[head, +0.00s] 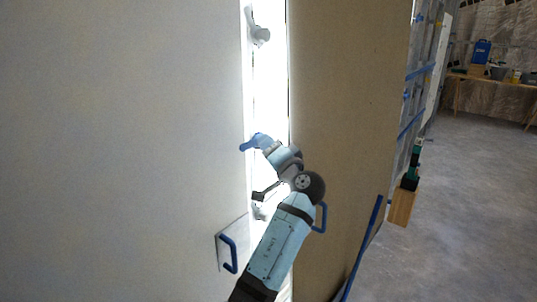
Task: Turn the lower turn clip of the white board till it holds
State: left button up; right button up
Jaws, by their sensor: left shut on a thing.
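The white board (120,150) stands upright and fills the left of the head view. A bright upright gap runs along its right edge. The lower turn clip (260,212) is a small pale piece at this edge, partly hidden by my gripper. My left gripper (257,196) reaches in beside my wrist with its dark fingers at the top of this clip. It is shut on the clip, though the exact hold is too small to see. The upper turn clip (261,36) sits higher on the same edge, with its lever pointing up. My right gripper is out of view.
A brown panel (345,120) stands right of the gap, with a blue handle (323,218) near my arm. Another blue handle (229,254) is low on the white board. A wood block (402,207) stands beyond the panel. Open floor (460,220) lies right.

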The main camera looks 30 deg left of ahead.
pick_arm(q)
jog(key=shift+r, duration=0.15)
jog(key=o, duration=0.9)
jog(key=shift+a, duration=0.1)
jog(key=shift+o, duration=0.2)
